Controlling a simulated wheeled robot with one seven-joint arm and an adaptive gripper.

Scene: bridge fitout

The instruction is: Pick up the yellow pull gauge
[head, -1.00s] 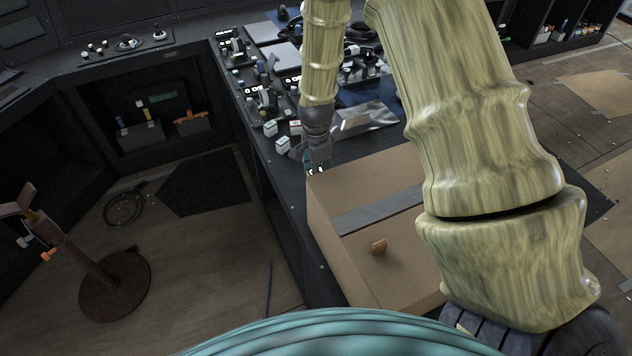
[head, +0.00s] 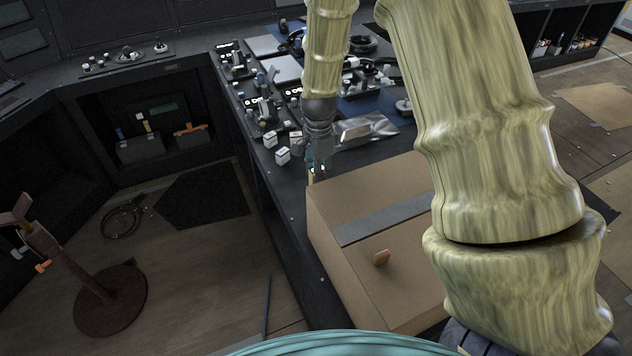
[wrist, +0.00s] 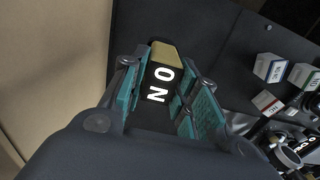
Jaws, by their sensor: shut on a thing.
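My gripper (head: 317,172) is at the near edge of the dark console, just behind the cardboard box. In the wrist view, its teal-padded fingers (wrist: 156,95) are shut on a small block with a dull yellow top (wrist: 166,54) and a black face with white letters. I take this to be the yellow pull gauge; its lower part is hidden between the fingers. In the head view only a small yellowish bit of it shows at the fingertips. I cannot tell whether it is clear of the console top.
The cardboard box (head: 395,265) stands close beside my gripper, with an orange-brown knob on top. Small white labelled boxes (head: 283,155) and a clear shiny packet (head: 366,128) lie nearby. Switches and cables crowd the console behind. A rusty stand (head: 108,297) is on the floor at left.

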